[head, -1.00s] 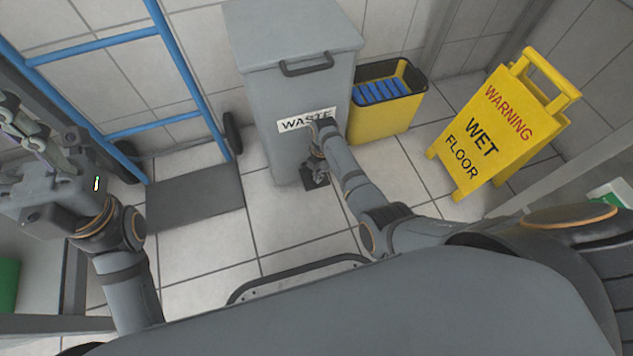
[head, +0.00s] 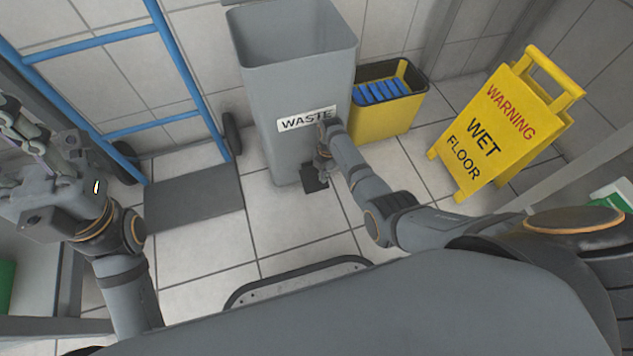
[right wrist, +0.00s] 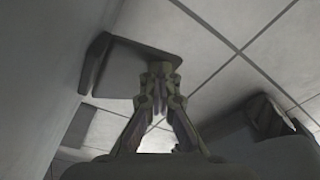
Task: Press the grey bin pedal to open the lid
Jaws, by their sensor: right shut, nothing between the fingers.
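The grey waste bin (head: 277,90) stands by the tiled wall with a white WASTE label on its front. Its top is open and I see into the grey inside; the lid is not in the flat closed position. The dark pedal (head: 313,180) is at the bin's foot, and it also shows in the right wrist view (right wrist: 135,70). My right gripper (head: 322,172) is shut and empty, low in front of the bin, with its fingertips at the pedal's edge; I cannot tell whether they touch it. My left gripper (head: 30,165) is at the left edge, its fingertips unclear.
A yellow bucket (head: 385,120) with blue contents stands right of the bin. A yellow wet-floor sign (head: 478,140) is farther right. A blue hand truck (head: 200,80) with a grey plate stands left. Tiled floor in front of the bin is clear.

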